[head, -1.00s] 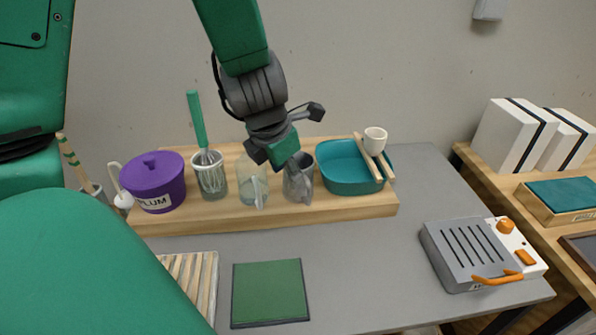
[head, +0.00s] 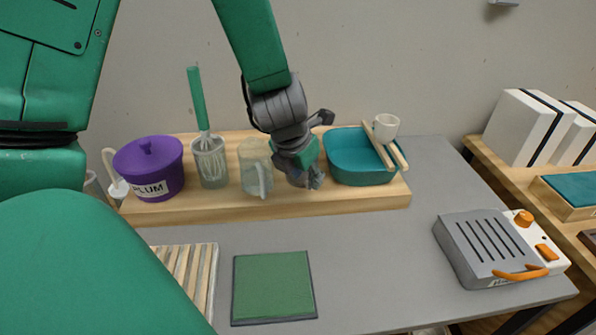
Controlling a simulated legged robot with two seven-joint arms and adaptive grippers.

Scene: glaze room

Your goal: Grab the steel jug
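The steel jug (head: 296,179) stands on the wooden riser (head: 240,210), between the clear glass jug (head: 257,168) and the teal dish (head: 358,172). It is grey, and my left gripper hides most of it. My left gripper (head: 311,178) reaches down from above, with its fingers at the jug. Whether the fingers touch the jug or are closed on it cannot be told. My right gripper is not in view.
A glass with a green-handled whisk (head: 209,160) and a purple labelled pot (head: 149,168) stand to the left. Two wooden sticks and a white cup (head: 386,127) sit at the teal dish. A green mat (head: 273,287) and grey heater (head: 485,248) lie in front; grey tabletop between is clear.

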